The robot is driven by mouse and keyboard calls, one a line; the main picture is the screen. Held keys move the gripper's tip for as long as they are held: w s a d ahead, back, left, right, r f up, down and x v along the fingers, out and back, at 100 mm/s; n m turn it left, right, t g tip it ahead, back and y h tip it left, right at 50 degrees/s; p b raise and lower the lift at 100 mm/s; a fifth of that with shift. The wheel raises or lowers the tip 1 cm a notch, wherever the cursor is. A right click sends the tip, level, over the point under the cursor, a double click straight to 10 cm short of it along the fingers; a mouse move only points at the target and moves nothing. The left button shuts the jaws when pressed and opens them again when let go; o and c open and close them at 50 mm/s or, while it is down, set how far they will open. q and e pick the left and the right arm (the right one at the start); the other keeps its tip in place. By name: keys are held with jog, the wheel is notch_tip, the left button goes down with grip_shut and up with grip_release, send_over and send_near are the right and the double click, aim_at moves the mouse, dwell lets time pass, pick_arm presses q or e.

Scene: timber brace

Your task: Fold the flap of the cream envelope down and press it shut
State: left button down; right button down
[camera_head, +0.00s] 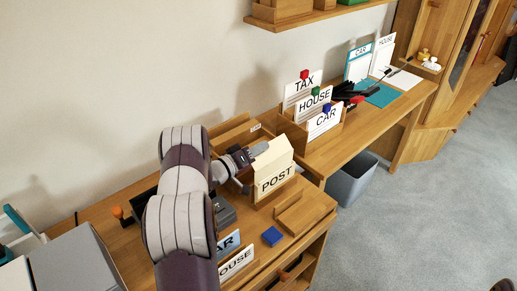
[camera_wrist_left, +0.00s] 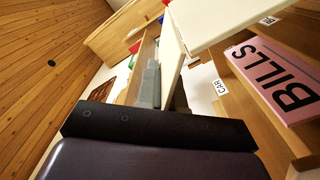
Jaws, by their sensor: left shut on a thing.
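In the left wrist view, a grey finger (camera_wrist_left: 150,86) lies against a thin cream panel (camera_wrist_left: 171,62). A second, wider cream panel (camera_wrist_left: 220,16) meets it at an angle. The other finger is mostly hidden behind the thin panel. My right gripper is not in view.
A wooden rack with TAX, HOUSE and CAR cards (camera_head: 324,123) stands behind on the right. A pink BILLS card (camera_wrist_left: 278,80) shows in the wrist view. A grey bin (camera_head: 351,180) stands below.

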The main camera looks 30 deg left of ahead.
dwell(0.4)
pick_arm(q)
jog(key=c, duration=1.3)
grip_release()
jog(key=shift+c, duration=0.2)
